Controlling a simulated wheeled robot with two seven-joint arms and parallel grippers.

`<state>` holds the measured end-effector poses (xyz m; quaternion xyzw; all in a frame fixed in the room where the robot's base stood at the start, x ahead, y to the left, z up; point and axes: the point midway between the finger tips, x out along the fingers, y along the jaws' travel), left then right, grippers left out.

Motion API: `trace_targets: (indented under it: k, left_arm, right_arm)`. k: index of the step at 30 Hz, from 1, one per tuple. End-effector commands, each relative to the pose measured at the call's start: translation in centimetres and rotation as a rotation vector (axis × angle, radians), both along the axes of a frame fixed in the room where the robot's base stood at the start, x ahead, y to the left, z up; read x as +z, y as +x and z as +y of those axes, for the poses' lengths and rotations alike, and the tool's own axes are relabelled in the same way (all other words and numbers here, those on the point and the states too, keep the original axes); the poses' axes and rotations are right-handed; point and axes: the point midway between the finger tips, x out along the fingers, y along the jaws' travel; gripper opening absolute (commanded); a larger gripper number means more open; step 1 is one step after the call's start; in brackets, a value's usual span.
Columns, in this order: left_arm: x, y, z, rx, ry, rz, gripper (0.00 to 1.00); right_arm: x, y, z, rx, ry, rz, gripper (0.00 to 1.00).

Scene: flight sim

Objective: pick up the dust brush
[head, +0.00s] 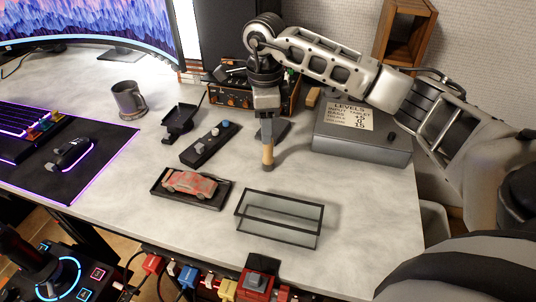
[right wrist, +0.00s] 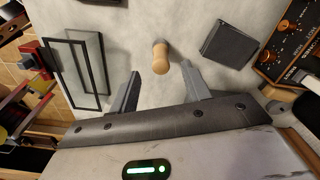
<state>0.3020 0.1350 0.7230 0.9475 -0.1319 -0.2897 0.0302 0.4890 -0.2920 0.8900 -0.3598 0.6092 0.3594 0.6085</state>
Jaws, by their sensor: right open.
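The dust brush (head: 268,155) shows as a short, light wooden handle below my right gripper, standing roughly upright with a dark lower end at the desk. In the right wrist view the round wooden handle (right wrist: 160,57) lies between and just beyond the two fingers, seen nearly end-on. Its bristles cannot be made out. My right gripper (head: 267,136) points down over the brush. Its fingers are spread in the right wrist view (right wrist: 160,74), with a gap on both sides of the handle. My left gripper is not in view.
A clear case with a black frame (head: 280,218) stands in front of the brush. A red car (head: 190,184) sits in a tray to the left, near a button box (head: 210,143). A grey levels box (head: 362,148) is to the right, an orange-trimmed amplifier (head: 232,98) behind.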

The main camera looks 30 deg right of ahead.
Motion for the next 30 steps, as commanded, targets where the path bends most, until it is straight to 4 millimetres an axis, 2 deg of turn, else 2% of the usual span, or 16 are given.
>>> trace_targets:
  k: [7, 15, 24, 29, 30]
  left_arm:
    - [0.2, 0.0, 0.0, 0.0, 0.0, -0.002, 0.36]
    - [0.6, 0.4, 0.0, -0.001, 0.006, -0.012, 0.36]
    - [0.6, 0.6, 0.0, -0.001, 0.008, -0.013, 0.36]
    - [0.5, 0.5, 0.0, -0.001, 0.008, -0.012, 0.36]
    - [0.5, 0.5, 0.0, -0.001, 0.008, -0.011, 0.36]
  right_arm:
    - [-1.9, -0.2, -0.2, 0.0, 0.0, 0.004, 0.47]
    - [-5.6, -0.4, -0.6, 0.001, 0.001, 0.002, 0.47]
    - [-6.1, -0.4, -0.6, 0.001, 0.001, 0.0, 0.47]
    - [-6.1, -0.4, -0.5, 0.001, 0.001, 0.0, 0.03]
    - [-6.1, -0.4, -0.5, 0.001, 0.001, 0.0, 0.0]
